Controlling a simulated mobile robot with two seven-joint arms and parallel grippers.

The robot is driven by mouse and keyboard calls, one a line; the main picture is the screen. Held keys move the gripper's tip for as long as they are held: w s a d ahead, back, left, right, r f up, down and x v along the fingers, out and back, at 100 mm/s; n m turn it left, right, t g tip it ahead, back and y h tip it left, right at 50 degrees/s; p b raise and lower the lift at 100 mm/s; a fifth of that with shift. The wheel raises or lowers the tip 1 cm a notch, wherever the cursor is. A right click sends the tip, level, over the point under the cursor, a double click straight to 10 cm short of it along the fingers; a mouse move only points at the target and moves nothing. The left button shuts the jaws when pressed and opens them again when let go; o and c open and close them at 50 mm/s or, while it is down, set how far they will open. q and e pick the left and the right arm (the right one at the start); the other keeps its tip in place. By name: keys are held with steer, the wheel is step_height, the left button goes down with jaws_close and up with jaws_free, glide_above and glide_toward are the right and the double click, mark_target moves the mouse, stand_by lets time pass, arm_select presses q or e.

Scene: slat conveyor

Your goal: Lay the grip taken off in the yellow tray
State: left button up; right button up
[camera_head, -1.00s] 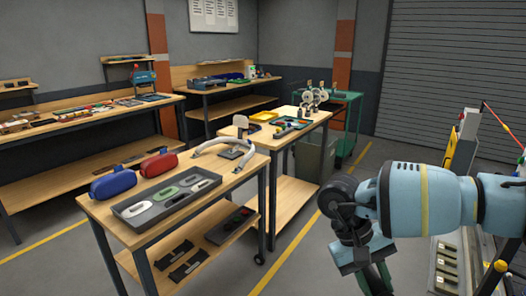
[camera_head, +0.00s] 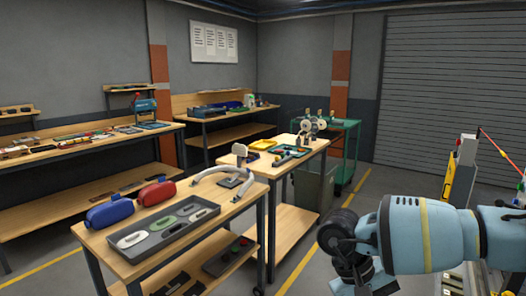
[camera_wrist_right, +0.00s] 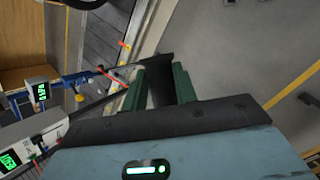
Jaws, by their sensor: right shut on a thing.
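The yellow tray (camera_head: 262,145) sits on the wooden workbench in the middle distance of the head view, and looks empty from here. My right gripper (camera_wrist_right: 158,82) shows in the wrist view, its green fingers shut on a dark grip (camera_wrist_right: 160,88) that is partly hidden between them. In the head view my right arm reaches in from the right, and its fingers are cut off by the bottom edge. It is well short of the yellow tray, over the near floor. My left gripper is not in view.
A teal tray (camera_head: 283,157) with parts lies beside the yellow tray. A nearer cart carries a grey tray (camera_head: 165,230) of handles and red (camera_head: 157,193) and blue (camera_head: 110,211) cases. A grey bin (camera_head: 316,185) and green trolley (camera_head: 350,150) stand behind.

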steer(key=s+f, duration=0.3)
steer(key=f, duration=0.1)
steer(key=shift+s+f, duration=0.35)
steer(key=shift+s, duration=0.05)
